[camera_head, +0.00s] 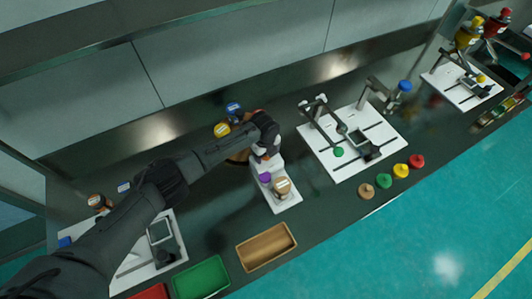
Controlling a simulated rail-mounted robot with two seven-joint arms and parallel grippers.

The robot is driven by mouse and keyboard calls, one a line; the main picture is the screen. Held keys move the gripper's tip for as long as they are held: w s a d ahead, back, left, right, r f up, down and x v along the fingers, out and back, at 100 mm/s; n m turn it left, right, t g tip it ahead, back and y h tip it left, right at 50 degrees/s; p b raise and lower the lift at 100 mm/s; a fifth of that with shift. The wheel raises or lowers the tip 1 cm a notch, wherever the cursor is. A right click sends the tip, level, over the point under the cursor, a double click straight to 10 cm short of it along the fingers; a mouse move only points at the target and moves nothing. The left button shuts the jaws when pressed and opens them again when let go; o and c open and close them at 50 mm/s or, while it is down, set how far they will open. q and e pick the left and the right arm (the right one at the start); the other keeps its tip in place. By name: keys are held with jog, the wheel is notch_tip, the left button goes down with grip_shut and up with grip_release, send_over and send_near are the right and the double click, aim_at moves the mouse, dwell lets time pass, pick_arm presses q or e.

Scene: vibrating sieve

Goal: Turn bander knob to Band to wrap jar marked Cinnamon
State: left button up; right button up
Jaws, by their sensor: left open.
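The bander is a narrow white base (285,206) in the middle of the counter in the head view. A small purple knob (265,178) sits on it. A jar with a tan top and white label (282,187) stands on the base just right of the knob; the writing is too small to read. My left arm reaches in from the left, and my left gripper (263,156) is open over the back end of the bander, just above the knob, pointing down. The picture is too small to tell whether the fingers touch anything. My right gripper is out of view.
Blue-topped (234,108) and yellow-topped (222,130) jars stand behind my left arm. A wide white station board (345,168) is to the right, with several coloured knobbed pieces before it. A brown tray (266,247) and green tray (201,279) lie in front.

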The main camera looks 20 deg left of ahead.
pick_arm(q)
jog(key=c, duration=0.9)
jog(key=shift+c, duration=0.2)
